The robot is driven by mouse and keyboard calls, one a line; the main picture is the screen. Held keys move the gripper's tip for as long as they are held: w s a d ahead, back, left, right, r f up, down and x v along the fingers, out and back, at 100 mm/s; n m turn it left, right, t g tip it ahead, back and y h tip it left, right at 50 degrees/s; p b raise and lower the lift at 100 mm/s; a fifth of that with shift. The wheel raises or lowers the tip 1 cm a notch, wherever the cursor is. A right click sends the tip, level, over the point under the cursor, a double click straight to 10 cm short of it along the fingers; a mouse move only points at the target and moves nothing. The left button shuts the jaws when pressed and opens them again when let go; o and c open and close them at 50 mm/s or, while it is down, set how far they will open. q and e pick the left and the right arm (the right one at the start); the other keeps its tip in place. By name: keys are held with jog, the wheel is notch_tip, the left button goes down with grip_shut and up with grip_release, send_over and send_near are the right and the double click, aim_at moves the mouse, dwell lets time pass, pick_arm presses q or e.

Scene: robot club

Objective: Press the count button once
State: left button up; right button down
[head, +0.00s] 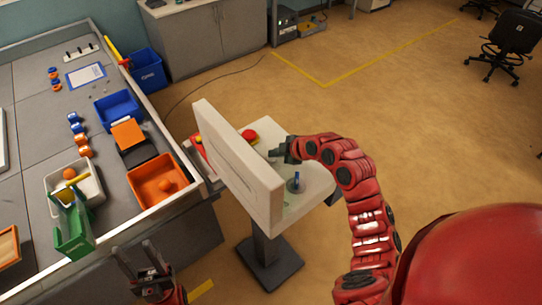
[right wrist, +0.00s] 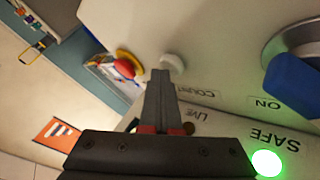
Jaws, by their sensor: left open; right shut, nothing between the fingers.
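The count button (right wrist: 172,63) is a white round knob on the pale panel (right wrist: 215,60), beside the printed word COUNT in the right wrist view. My right gripper (right wrist: 160,76) is shut and empty, its fingertips just short of the button in the picture; I cannot tell whether they touch it. In the head view my right gripper (head: 275,154) is over the console top (head: 318,180), and the count button cannot be made out there. My left gripper (head: 135,250) is open and empty, low in front of the workbench.
An upright white board (head: 235,165) edges the console. The workbench (head: 30,100) with bins stands left; open floor lies right.

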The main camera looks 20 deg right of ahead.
aim_at(274, 159)
jog(key=shift+r+p, duration=0.55)
jog(key=shift+r, duration=0.2)
notch_tip(274, 159, up, 5)
jog(key=p, duration=0.5)
jog(key=shift+r, duration=0.1)
dwell(0.5)
